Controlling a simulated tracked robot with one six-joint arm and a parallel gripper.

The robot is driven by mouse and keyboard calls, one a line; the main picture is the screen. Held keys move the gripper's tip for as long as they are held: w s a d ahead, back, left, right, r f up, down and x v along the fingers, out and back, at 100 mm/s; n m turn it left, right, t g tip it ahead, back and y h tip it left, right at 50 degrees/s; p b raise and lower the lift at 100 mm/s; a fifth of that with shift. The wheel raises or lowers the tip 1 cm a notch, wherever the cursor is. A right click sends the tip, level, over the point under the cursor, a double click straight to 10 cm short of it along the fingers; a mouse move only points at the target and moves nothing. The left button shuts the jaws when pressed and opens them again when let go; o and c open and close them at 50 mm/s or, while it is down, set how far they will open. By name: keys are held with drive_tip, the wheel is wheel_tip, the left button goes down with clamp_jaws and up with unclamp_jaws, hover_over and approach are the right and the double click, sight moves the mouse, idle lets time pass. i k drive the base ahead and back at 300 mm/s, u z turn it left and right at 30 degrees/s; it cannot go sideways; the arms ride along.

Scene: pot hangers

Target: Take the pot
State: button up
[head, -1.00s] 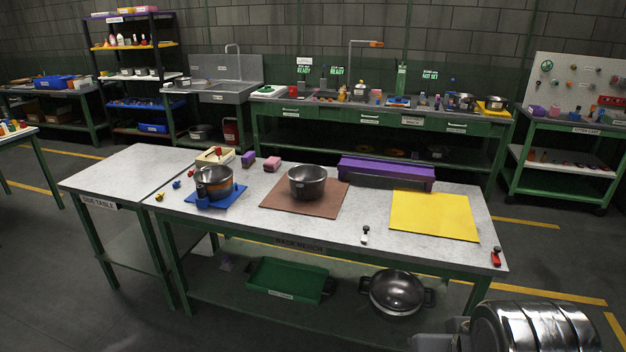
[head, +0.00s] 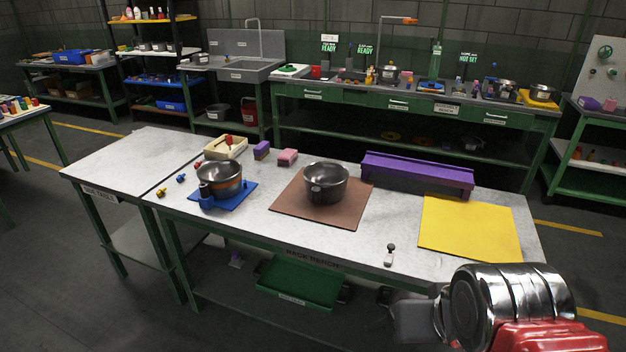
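A dark steel pot (head: 326,184) stands upright on a brown mat (head: 290,205) in the middle of the bench in the head view. A second steel pot with a copper-coloured band (head: 220,179) sits on a blue holder (head: 205,201) on a blue mat, left of the first. The task does not say which pot is meant. Part of my arm, silver and red, fills the lower right corner, apart from both pots. My gripper's fingers do not show.
A long purple box (head: 418,176) lies behind and right of the brown mat. A yellow mat (head: 470,226) at the right is empty. A small white-and-black item (head: 390,255) lies near the front edge. A wooden box (head: 226,148) and pink block (head: 288,157) stand behind.

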sight(326, 182)
drive_tip(key=u, duration=0.55)
drive_tip(key=i, duration=1.15)
drive_tip(key=u, duration=0.55)
